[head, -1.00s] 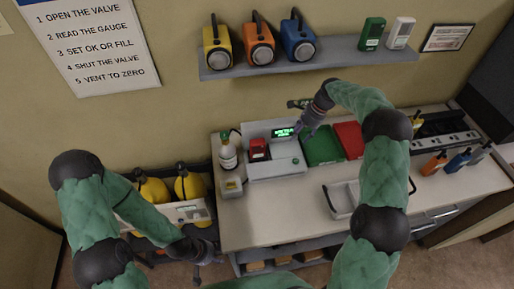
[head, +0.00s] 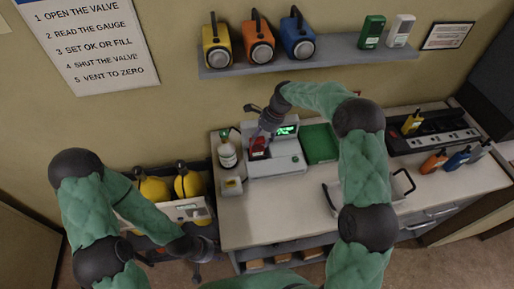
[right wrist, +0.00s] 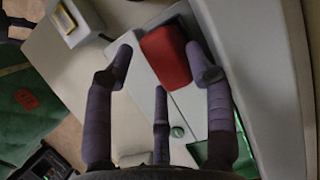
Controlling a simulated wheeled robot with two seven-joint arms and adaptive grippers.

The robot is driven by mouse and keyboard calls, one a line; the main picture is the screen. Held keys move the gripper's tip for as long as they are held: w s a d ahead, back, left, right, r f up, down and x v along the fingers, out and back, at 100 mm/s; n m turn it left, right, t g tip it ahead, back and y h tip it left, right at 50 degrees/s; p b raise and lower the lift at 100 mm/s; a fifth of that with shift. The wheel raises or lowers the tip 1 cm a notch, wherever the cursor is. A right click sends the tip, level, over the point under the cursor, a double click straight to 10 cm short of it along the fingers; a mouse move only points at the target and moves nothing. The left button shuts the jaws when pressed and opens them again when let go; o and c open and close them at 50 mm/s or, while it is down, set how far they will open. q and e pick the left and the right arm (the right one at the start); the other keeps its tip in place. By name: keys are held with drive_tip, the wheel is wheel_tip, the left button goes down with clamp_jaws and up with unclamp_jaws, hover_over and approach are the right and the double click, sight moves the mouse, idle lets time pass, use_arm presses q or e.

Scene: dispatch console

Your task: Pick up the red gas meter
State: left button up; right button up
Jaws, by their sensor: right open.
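The red gas meter (head: 257,148) stands in the left part of the white docking unit on the counter. It also shows in the right wrist view (right wrist: 166,57), between the fingertips of my right gripper (right wrist: 163,65). In the head view my right gripper (head: 264,133) is right above the meter and partly covers it. Its fingers are spread on either side of the meter; I cannot tell whether they touch it. My left gripper (head: 197,270) hangs low in front of the counter at the left, away from the meter; its fingers are too small to judge.
The docking unit (head: 285,162) has a lit green display (head: 286,130). A white bottle (head: 227,155) stands close to its left, a green tray (head: 320,143) to its right. A wire-handled container (head: 335,197) is nearer the front. A shelf (head: 310,57) with lanterns overhangs the back.

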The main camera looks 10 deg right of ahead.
sight(255, 146)
drive_tip(key=x, duration=0.5)
clamp_jaws()
